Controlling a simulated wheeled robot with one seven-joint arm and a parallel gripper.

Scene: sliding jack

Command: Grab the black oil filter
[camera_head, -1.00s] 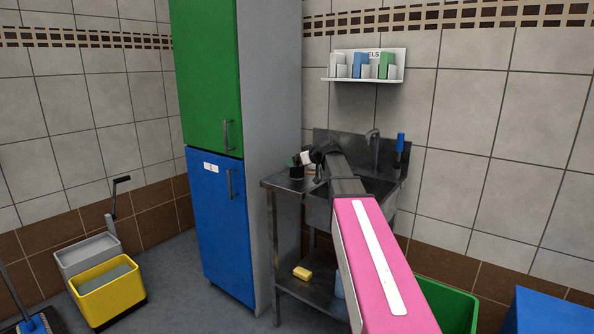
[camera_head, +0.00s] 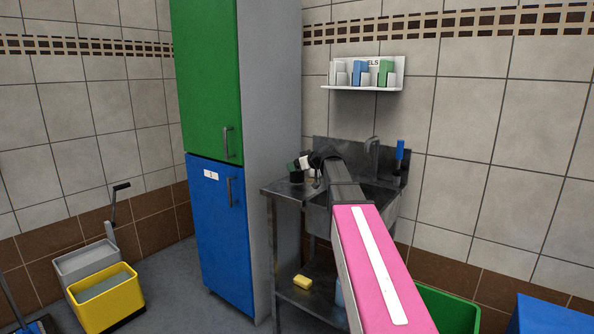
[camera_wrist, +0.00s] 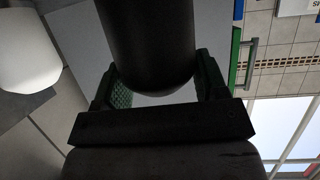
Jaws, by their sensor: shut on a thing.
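The black oil filter (camera_wrist: 150,40) is a dark, smooth cylinder that fills the upper middle of the wrist view. My gripper (camera_wrist: 165,82) has one finger on each side of it, with green textured pads, and is shut on it. In the head view my gripper (camera_head: 300,167) is small, at the left end of the metal sink table. The filter there is a small dark shape at the gripper, partly hidden. I cannot tell whether it touches the tabletop.
The metal sink table (camera_head: 282,189) has a tap and a blue-handled tool (camera_head: 400,149) at the back. A tall green and blue cabinet (camera_head: 222,230) stands close on the left. A wall shelf (camera_head: 362,88) hangs above. A yellow sponge (camera_head: 302,282) lies on the lower shelf.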

